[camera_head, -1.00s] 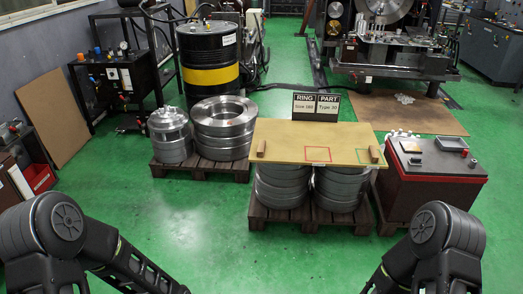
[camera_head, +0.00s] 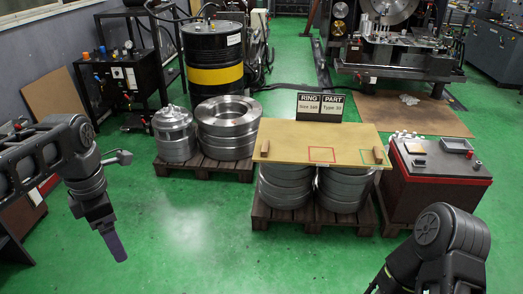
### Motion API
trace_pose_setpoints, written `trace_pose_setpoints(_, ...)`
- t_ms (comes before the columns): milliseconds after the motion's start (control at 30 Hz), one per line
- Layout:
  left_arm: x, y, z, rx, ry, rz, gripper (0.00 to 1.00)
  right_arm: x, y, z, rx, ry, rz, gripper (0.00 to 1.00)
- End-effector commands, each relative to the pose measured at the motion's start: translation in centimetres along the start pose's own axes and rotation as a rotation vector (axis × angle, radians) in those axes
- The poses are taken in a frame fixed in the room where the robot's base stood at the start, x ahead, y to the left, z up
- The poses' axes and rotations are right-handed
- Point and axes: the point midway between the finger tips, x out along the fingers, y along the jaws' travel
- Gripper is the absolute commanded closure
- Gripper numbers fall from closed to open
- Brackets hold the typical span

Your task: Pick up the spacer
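No object can be clearly identified as the spacer. Two small brown blocks stand on the tan board, a left one (camera_head: 264,148) and a right one (camera_head: 378,156). Small white pieces (camera_head: 404,136) sit at the back of the red-sided cabinet (camera_head: 430,180); they are too small to make out. My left gripper (camera_head: 118,252) points down over the green floor at the left, well apart from the board and holding nothing visible. Its fingers overlap, so their opening cannot be judged. My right arm shows at the lower right; its gripper is out of frame.
The tan board (camera_head: 295,138) rests on metal ring stacks on a pallet, with red and green outlines on it and a RING/PART sign (camera_head: 320,107) behind. More metal rings (camera_head: 228,128) stand left of it, before a black-yellow drum (camera_head: 213,62). Floor in front is clear.

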Motion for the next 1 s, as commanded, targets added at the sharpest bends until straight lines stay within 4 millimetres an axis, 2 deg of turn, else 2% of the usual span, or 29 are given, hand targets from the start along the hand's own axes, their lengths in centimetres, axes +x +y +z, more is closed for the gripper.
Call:
trace_pose_setpoints(467,0.1,0.0,0.1,0.002,0.000,-0.001,0.16,0.0,0.0,0.0,0.000,0.000,0.000,0.64)
trace_pose_setpoints(567,0.4,0.0,0.2,0.015,-0.002,-0.003,0.24,0.0,0.0,0.0,0.000,0.000,0.000,0.64)
trace_pose_setpoints(667,2.1,0.0,1.3,0.087,-0.011,-0.012,0.33,0.0,0.0,0.0,0.000,0.000,0.000,0.64)
trace_pose_setpoints(767,5.8,-0.2,3.5,0.243,-0.040,-0.026,0.41,0.0,0.0,0.0,0.000,0.000,0.000,0.64)
trace_pose_setpoints(867,11.6,-1.3,6.7,0.485,-0.095,-0.042,0.42,0.0,0.0,0.0,0.000,0.000,0.000,0.64)
trace_pose_setpoints(967,18.9,-4.0,9.9,0.784,-0.176,-0.048,0.42,0.0,0.0,0.0,0.000,0.000,0.000,0.64)
trace_pose_setpoints(1000,21.9,-5.6,11.0,0.909,-0.214,-0.044,0.42,0.0,0.0,0.0,0.000,0.000,0.000,0.64)
